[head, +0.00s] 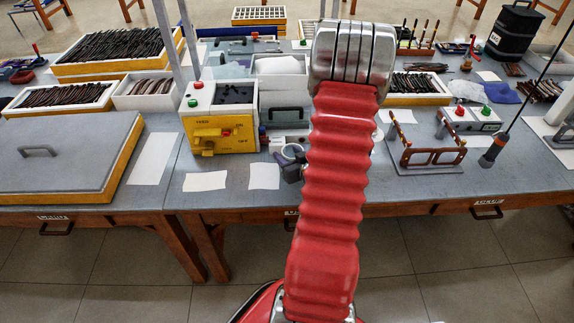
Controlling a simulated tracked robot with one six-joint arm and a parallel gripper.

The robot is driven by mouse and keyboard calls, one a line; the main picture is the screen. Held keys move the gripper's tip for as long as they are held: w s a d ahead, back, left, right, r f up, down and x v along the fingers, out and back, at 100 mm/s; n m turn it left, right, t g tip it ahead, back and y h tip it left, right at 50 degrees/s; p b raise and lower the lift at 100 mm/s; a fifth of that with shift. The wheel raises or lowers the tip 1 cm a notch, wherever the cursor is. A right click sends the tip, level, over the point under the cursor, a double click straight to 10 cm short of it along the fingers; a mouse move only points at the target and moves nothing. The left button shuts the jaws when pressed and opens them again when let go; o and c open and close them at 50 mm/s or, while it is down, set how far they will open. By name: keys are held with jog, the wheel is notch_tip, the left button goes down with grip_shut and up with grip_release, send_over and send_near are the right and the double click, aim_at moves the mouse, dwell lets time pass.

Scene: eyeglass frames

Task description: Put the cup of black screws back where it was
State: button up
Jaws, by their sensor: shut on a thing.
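The red bellows of my arm rises through the middle of the head view and hides much of the bench behind it. Dark parts of my gripper (291,171) show just left of the bellows, over the bench's front half. A small round cup (291,151) with a pale rim shows right at the gripper, which is shut on it. Its contents are too small to make out, and the arm hides part of both. I cannot tell how high the cup is above the bench.
A yellow machine (213,120) stands left of the gripper, and white paper sheets (264,176) lie in front. A brown eyeglass frame (432,155) stands right of the arm, near a box with red and green buttons (470,118). Trays of frames (115,48) fill the back left.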

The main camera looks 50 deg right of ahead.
dwell(0.3)
jog(key=shift+f, duration=2.15)
jog(key=shift+f, duration=0.1)
jog(key=o, duration=1.2)
